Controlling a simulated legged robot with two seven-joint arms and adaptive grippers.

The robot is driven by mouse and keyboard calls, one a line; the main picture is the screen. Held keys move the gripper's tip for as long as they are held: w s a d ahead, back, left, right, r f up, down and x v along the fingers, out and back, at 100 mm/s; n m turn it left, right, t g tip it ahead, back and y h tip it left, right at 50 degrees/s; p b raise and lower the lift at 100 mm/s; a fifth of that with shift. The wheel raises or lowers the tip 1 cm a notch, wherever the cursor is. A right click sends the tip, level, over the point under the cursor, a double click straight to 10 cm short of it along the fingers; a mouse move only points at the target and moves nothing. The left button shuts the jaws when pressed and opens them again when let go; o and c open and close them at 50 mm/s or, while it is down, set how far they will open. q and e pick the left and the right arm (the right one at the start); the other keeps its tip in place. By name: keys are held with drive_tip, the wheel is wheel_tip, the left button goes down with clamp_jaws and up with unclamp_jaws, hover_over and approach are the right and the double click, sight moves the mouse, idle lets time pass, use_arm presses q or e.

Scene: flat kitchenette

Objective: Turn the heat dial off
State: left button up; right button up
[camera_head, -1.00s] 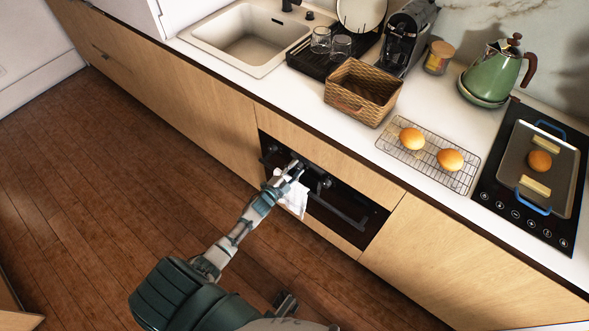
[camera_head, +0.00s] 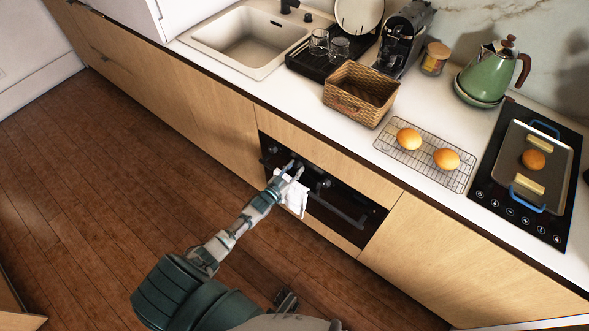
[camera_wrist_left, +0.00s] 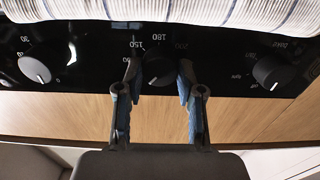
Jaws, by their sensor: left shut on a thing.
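The black oven front (camera_head: 345,205) is set low in the wooden cabinets. In the left wrist view, a black middle dial (camera_wrist_left: 159,68) has the numbers 150, 180 and 200 around it. My left gripper (camera_wrist_left: 159,76) has one finger on each side of this dial and is shut on it. In the head view, the left gripper (camera_head: 291,170) reaches the oven's control strip and covers the dial there. A left dial (camera_wrist_left: 35,70) and a right dial (camera_wrist_left: 272,72) stand free. A dark part at the bottom of the head view may be my right gripper; its fingers cannot be made out.
A striped white towel (camera_head: 292,195) hangs on the oven handle (camera_head: 338,212), close to the left gripper. Above are a counter with a wicker basket (camera_head: 361,95), buns on a rack (camera_head: 425,170), a kettle (camera_head: 490,75) and a hob (camera_head: 500,195). The wooden floor is clear.

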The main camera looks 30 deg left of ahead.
use_arm(q)
drive_tip(key=n, duration=0.6)
drive_tip(key=f+n+b, duration=0.1)
drive_tip(key=n, duration=0.2)
drive_tip(key=shift+s, duration=0.15)
use_arm(e)
drive_tip(key=shift+v, duration=1.15)
drive_tip(key=shift+w+d+r, duration=0.1)
use_arm(q)
drive_tip(key=shift+r, duration=0.1)
drive_tip(key=o, duration=1.1)
drive_tip(key=shift+a, duration=0.1)
drive_tip(key=shift+o, duration=0.2)
drive_tip(key=shift+r, duration=0.15)
drive_tip(key=s+a, duration=0.1)
drive_tip(key=s, duration=1)
drive_tip(key=shift+s, duration=0.35)
